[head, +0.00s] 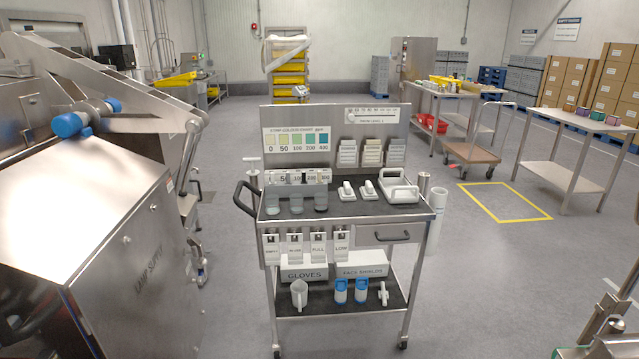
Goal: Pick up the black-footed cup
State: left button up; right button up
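Several clear cups stand in a row at the left of the cart's top shelf, under a strip of number labels. The rightmost cup (321,203) seems to have a dark foot, though it is too small to be sure. The leftmost cup (276,207) has a pale greenish base, and the middle cup (297,205) stands between them. Neither of my grippers shows in the head view, and nothing touches the cups.
A large steel machine (120,260) stands close on the left. A side table (575,121) holds small coloured pots.

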aim_at(321, 203)
jog(key=i+l, duration=0.2)
jog(key=i, duration=0.25)
jog(key=i+l, duration=0.25)
jog(key=i, duration=0.15)
jog(key=i+l, duration=0.2)
jog(key=i, duration=0.25)
jog(key=i+l, duration=0.2)
jog(key=i, duration=0.2)
jog(key=i+l, duration=0.2)
jog(key=i, duration=0.25)
